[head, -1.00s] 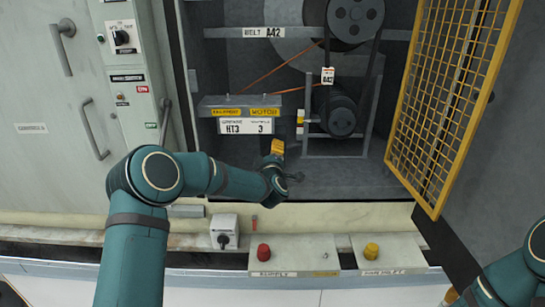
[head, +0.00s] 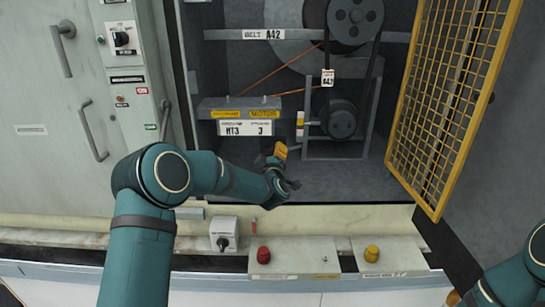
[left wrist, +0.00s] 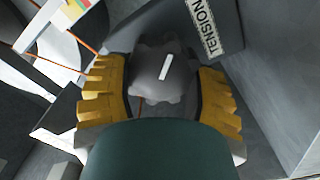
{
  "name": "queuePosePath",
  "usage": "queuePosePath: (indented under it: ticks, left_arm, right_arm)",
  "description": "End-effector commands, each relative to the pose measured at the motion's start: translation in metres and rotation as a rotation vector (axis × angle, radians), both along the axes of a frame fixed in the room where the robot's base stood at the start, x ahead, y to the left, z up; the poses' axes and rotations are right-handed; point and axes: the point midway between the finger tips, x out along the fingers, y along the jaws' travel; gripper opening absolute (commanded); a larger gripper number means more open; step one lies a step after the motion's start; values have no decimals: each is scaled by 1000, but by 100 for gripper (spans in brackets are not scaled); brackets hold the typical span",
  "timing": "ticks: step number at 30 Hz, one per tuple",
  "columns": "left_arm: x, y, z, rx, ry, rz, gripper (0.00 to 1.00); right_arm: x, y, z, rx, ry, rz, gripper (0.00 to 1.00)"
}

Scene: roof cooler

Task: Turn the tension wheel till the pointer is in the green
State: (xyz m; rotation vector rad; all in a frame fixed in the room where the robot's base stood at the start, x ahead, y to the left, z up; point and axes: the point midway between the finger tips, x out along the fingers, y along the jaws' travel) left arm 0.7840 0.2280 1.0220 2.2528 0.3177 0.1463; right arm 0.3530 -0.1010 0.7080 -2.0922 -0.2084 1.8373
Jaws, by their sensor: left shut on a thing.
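The tension wheel (left wrist: 160,72) is a dark lobed knob with a white line that leans right at its top. It sits beside a plate lettered TENSION (left wrist: 207,25). My left gripper (left wrist: 163,92) is shut on the wheel, one yellow finger on each side. In the head view the left gripper (head: 281,151) is below and right of the motor sign and hides the wheel. A scale with red, yellow and green bands shows partly in the left wrist view (left wrist: 72,12); I cannot make out its pointer. Only a tip of my right gripper (head: 453,298) shows at bottom right.
The belt and pulleys (head: 342,120) are just right of the left gripper. A yellow mesh guard (head: 440,110) stands open at the right.

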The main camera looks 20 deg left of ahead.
Motion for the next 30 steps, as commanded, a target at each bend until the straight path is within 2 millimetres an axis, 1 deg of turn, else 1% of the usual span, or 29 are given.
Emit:
queuePosePath:
  ticks: [2, 3, 5, 14, 19, 23, 30]
  left_arm:
    - [0, 3, 2, 0, -5, 5, 23]
    - [0, 3, 2, 0, -5, 5, 76]
    - [0, 2, 2, 0, -4, 5, 97]
    - [0, 0, 1, 0, -2, 1, 97]
    - [-9, -3, 1, -1, -1, -1, 97]
    - [-26, -8, 1, -1, 0, -1, 97]
    - [-72, -20, 1, -1, -1, 1, 97]
  right_arm:
    - [0, 0, 0, 0, 0, 0, 47]
    - [0, 0, 0, 0, 0, 0, 47]
    - [0, 0, 0, 0, 0, 0, 47]
    - [0, 0, 0, 0, 0, 0, 47]
    - [0, 0, 0, 0, 0, 0, 47]
    - [0, 0, 0, 0, 0, 0, 47]
    - [0, 0, 0, 0, 0, 0, 47]
